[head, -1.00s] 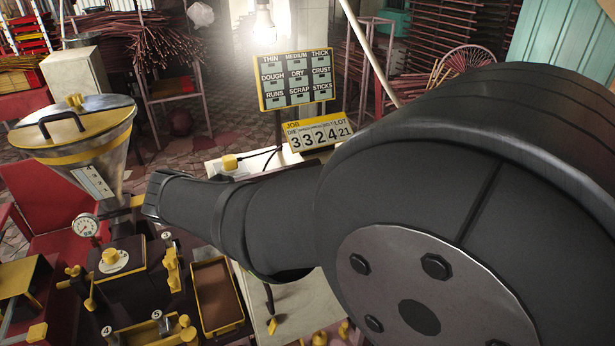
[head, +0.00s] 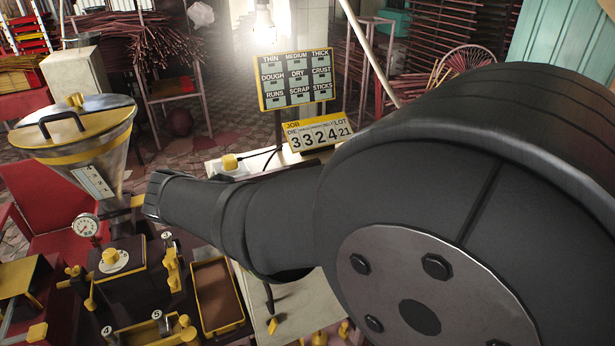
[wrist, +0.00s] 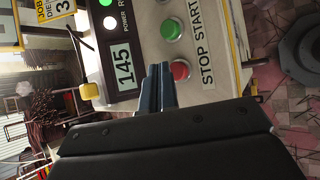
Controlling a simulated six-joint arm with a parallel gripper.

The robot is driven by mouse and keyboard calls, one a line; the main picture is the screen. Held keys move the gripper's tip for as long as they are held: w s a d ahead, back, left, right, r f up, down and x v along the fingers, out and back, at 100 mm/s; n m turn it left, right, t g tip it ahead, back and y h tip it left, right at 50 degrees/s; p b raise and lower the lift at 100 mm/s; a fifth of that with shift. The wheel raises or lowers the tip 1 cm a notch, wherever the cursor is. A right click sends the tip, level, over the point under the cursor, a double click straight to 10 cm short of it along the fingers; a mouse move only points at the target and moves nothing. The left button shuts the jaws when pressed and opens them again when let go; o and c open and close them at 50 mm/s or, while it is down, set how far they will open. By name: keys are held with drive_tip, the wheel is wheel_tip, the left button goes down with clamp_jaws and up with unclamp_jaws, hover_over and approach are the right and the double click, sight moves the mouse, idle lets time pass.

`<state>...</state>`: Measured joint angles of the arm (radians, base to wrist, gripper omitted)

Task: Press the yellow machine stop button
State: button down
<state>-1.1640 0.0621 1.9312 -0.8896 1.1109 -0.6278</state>
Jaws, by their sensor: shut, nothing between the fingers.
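In the wrist view, which is turned sideways, a control panel (wrist: 208,92) carries a red button (wrist: 180,70) beside the printed word STOP and a green button (wrist: 171,30) beside START. My gripper (wrist: 158,68) is shut and empty. Its blue-grey fingertips appear just left of the red button in the picture. I cannot tell whether they touch it, but the button's face is mostly in clear view. In the head view my dark arm covers the right half, and neither the gripper nor the buttons show.
The panel also has a display reading 145 (wrist: 125,68) and lamps by POWER. A yellow knob (wrist: 89,91) stands at its left. In the head view, a hopper machine (head: 75,150), a brown tray (head: 218,293) and a job sign (head: 318,134) stand left of my arm.

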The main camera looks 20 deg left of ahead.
drive_tip(key=shift+f, duration=0.15)
idle(0.3)
drive_tip(key=shift+f, duration=0.3)
drive_tip(key=shift+f, duration=0.5)
idle(0.6)
drive_tip(key=shift+r, duration=0.95)
drive_tip(key=shift+r, duration=2.5)
drive_tip(key=shift+f, duration=0.15)
drive_tip(key=shift+r, duration=2.05)
